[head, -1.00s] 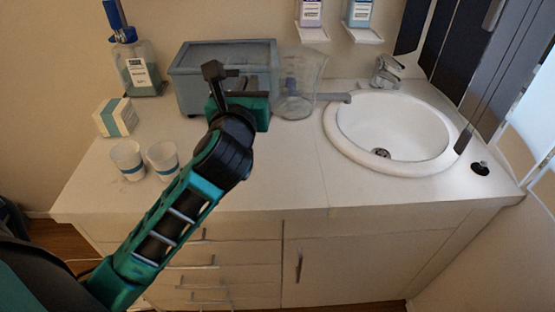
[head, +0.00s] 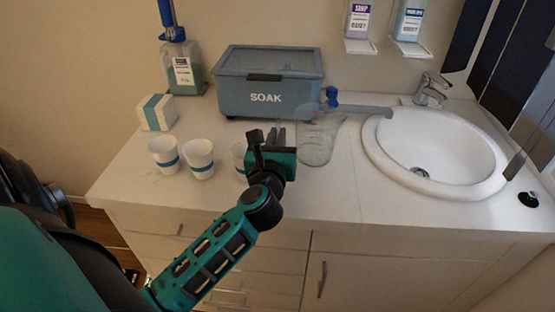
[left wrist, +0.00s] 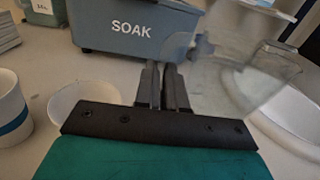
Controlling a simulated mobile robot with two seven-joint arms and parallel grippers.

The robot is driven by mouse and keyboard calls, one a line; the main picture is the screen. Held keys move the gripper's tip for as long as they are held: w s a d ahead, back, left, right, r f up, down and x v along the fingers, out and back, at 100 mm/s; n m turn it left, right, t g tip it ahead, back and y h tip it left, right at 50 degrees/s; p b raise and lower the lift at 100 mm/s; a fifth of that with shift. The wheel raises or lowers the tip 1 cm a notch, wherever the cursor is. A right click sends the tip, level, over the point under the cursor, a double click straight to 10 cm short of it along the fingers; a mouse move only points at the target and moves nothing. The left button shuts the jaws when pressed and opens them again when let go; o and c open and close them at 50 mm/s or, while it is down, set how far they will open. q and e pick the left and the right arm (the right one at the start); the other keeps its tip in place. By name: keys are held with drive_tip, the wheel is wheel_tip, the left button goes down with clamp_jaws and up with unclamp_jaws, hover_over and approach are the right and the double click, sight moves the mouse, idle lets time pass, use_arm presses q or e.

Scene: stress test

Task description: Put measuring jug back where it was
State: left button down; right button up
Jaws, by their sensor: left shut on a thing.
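The clear measuring jug (head: 318,142) is on the right side of my left gripper (head: 277,138), in front of the right end of the soak box. In the left wrist view the jug (left wrist: 232,78) is a see-through blur right of the fingers (left wrist: 163,85). The fingers are nearly together, shut on the jug's near side; the exact grip spot is hard to make out. I cannot tell whether the jug's base touches the counter. My right gripper is not in view.
The grey-blue SOAK box (head: 268,88) stands behind, with a blue-knobbed tap (head: 332,96) and a spout reaching the sink (head: 430,182). Blue-banded cups (head: 199,158) stand left, one partly behind my gripper. A carton (head: 157,112) and a bottle (head: 186,72) stand back left.

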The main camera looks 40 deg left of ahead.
use_arm(q)
drive_tip(key=shift+f+b, duration=0.9)
drive_tip(key=shift+f, duration=1.4)
drive_tip(key=shift+f, duration=0.25)
drive_tip(key=c, duration=1.2)
unclamp_jaws()
drive_tip(key=shift+r, duration=0.1)
